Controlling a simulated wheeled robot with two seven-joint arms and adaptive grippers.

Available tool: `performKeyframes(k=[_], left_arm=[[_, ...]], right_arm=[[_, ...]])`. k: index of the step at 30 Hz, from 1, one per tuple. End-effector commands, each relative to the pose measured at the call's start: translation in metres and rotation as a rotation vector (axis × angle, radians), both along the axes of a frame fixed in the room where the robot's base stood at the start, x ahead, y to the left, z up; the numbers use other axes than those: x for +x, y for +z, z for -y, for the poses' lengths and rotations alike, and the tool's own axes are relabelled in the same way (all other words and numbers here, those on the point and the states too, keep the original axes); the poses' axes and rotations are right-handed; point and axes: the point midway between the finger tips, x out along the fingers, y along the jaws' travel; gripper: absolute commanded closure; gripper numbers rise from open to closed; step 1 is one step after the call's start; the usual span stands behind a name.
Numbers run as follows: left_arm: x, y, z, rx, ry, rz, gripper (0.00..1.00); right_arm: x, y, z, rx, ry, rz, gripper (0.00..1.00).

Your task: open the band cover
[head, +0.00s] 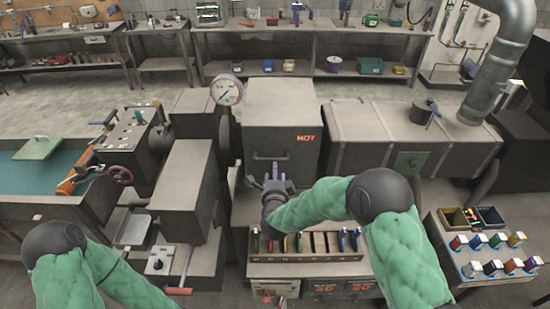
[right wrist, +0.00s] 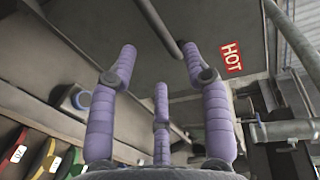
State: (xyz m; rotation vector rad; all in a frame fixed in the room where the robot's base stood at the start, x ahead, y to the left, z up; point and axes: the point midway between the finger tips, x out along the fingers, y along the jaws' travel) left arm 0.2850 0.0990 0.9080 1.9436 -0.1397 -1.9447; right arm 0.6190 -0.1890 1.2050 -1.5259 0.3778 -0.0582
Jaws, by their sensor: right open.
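The band cover (head: 283,112) is a grey box front with a red HOT label and a horizontal bar handle (head: 272,157); it looks closed. My right gripper (head: 275,173) is just in front of and below the handle. In the right wrist view its purple fingers (right wrist: 160,62) are spread and empty. The dark handle bar (right wrist: 158,27) runs down from the top edge, its visible end between the two outer fingertips. I cannot tell whether the fingers touch it. My left gripper is outside the frame.
A rack of coloured tags (head: 305,243) lies below my right gripper. A round gauge (head: 227,90) stands left of the cover, and a strapped grey housing (head: 405,140) is close on its right. Coloured switches (head: 495,255) sit on a panel at lower right.

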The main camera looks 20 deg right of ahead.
Motion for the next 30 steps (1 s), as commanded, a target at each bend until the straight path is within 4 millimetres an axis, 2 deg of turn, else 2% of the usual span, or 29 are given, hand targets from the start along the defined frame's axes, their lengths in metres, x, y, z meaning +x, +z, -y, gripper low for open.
performKeyframes(k=[9, 15, 21, 30], left_arm=[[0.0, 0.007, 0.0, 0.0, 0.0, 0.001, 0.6], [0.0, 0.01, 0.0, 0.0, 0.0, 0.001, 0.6], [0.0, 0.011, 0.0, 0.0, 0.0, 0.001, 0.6], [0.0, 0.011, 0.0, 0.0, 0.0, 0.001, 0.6]], right_arm=[[0.048, -0.011, 0.014, -0.001, -0.001, -0.002, 0.51], [0.072, -0.016, 0.021, -0.001, -0.001, -0.001, 0.51], [0.084, -0.018, 0.024, -0.001, 0.0, 0.0, 0.51], [0.086, -0.019, 0.025, -0.002, 0.0, -0.002, 0.51]])
